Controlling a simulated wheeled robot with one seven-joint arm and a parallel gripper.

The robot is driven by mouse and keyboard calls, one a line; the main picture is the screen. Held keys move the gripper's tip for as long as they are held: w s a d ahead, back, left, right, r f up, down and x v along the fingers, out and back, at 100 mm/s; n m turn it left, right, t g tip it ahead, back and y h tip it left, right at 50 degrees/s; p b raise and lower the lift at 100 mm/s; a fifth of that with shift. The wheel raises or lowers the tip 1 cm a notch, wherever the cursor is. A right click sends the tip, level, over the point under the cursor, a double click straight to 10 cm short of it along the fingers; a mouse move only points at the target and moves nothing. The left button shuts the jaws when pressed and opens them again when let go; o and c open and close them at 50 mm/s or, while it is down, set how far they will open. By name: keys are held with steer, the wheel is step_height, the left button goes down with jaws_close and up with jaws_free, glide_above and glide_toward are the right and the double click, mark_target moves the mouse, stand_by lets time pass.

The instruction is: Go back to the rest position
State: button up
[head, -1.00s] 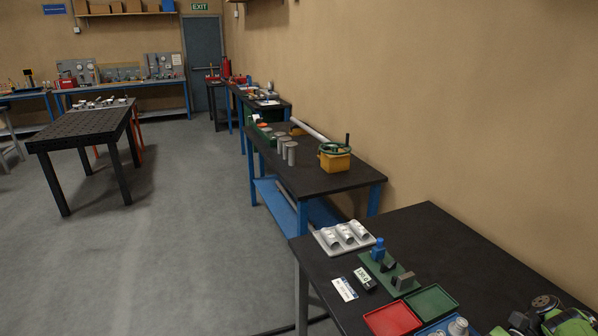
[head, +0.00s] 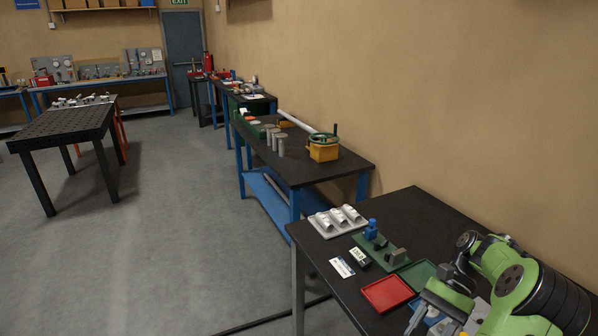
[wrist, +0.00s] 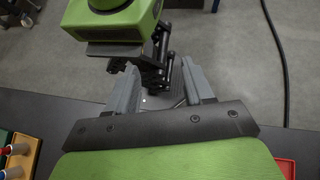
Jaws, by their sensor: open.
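My green arm is at the lower right of the head view, folded over the near black table (head: 440,215). In the wrist view my gripper (wrist: 160,92) has its two grey fingers apart, with nothing held between them. Green and black parts of my own body show just beyond the fingers. The gripper is over the near side of the table, with grey floor beyond the edge. In the head view the fingertips are hard to make out among the arm parts.
The near table holds a white tray with silver parts (head: 337,221), a green fixture (head: 381,251), a white card (head: 342,267), a red tray (head: 387,293) and a green tray (head: 419,274). A second bench carries a yellow box (head: 323,152).

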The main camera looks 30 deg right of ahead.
steer(key=w+a+r+n+h, duration=0.3)
steer(key=a+r+h, duration=0.1)
steer(key=a, duration=0.3)
steer(key=w+a+r+n+h, duration=0.3)
steer(key=a+r, duration=0.1)
steer(key=a, duration=0.3)
steer(key=s+a+r+n+t+h, duration=0.3)
steer(key=s+a+n+t, duration=0.5)
steer(key=a, duration=0.4)
steer(key=shift+r+n, duration=0.3)
steer(key=shift+n, duration=0.3)
steer(key=shift+a, duration=0.1)
